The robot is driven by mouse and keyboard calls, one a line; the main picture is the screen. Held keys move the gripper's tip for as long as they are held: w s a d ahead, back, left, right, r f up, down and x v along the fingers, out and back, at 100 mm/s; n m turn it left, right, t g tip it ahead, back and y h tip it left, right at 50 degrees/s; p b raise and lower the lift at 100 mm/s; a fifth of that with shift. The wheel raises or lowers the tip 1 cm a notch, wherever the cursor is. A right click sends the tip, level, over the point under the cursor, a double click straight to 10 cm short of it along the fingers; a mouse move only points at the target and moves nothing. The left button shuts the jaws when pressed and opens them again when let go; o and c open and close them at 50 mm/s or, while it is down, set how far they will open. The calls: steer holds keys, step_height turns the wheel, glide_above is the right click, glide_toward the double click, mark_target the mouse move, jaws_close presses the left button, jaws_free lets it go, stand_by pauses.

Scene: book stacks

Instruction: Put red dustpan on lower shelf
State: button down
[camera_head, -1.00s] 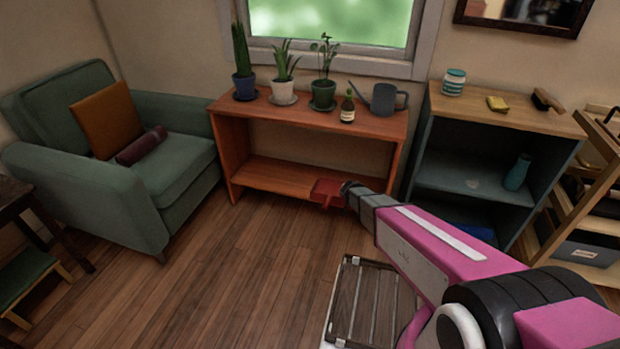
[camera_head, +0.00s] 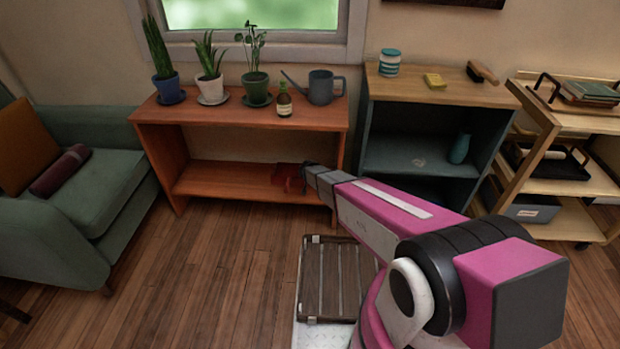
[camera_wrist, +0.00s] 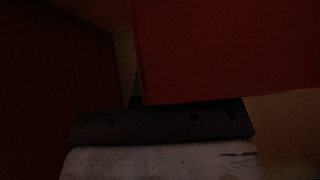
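The red dustpan (camera_head: 285,176) is at the tip of my gripper (camera_head: 308,171) in the head view, over the right part of the orange shelf unit's lower shelf (camera_head: 225,180). My gripper appears shut on it; the fingers and handle are too small and dark to see clearly. In the wrist view the dustpan (camera_wrist: 225,50) is a large dark red surface filling the upper right, close to the camera. I cannot tell whether the dustpan touches the lower shelf.
A green armchair (camera_head: 90,200) is left.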

steer(key=w+f, duration=0.1)
steer(key=w+d+f, duration=0.1)
steer(key=w, duration=0.1)
steer(key=shift+f, duration=1.95)
steer(key=shift+f, duration=0.15)
steer(key=c, duration=1.3)
jaws_free()
steer(key=shift+r, duration=0.2)
steer(key=v, duration=1.2)
steer(key=shift+d, duration=0.15)
